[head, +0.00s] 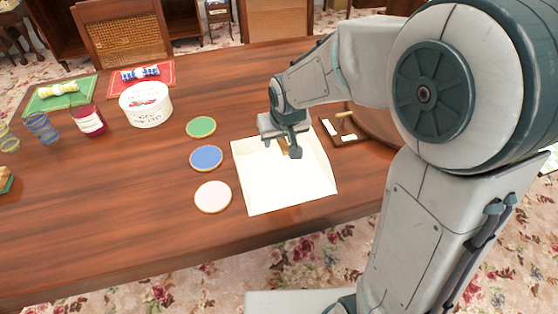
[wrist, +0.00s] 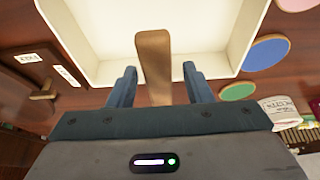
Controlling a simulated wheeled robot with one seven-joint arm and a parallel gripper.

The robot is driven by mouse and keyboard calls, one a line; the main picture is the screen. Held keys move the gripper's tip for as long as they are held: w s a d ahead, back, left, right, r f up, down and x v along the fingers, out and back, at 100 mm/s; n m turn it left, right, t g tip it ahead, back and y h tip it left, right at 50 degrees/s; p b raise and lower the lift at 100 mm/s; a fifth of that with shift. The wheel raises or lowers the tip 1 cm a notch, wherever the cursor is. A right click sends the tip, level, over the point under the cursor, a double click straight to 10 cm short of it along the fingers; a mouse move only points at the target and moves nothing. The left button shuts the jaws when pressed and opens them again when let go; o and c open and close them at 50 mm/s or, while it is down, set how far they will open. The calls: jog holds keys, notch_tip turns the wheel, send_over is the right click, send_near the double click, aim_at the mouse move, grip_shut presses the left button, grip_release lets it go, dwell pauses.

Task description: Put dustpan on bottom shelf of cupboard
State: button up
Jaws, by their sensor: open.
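The dustpan (head: 285,185) is a wide white square pan with raised edges, lying on the wooden table. Its short wooden handle (wrist: 153,60) points toward my gripper in the wrist view. My gripper (wrist: 159,75) is open, with one finger on each side of the handle and a gap showing on both sides. In the head view my gripper (head: 289,150) is over the far edge of the dustpan and partly hides the handle. Wooden furniture (head: 52,35) stands behind the table, but I cannot tell whether it is the cupboard.
Green, blue and pink coasters (head: 206,158) lie left of the dustpan. A white tub (head: 146,104), a red jar (head: 88,120) and glasses are farther left. A small dark tray (head: 343,127) is close on the right. A chair (head: 122,38) stands behind the table.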

grip_shut()
jog(key=shift+r, duration=0.1)
dwell(0.3)
jog(key=shift+r+p, duration=0.6)
jog(key=shift+r, duration=1.6)
jog(key=w+d+r, duration=0.1)
jog(key=d+r, duration=0.6)
jog(key=d, duration=0.4)
jog(key=shift+w+d+p, duration=0.15)
jog(key=shift+w+p, duration=0.2)
jog(key=shift+w, duration=0.05)
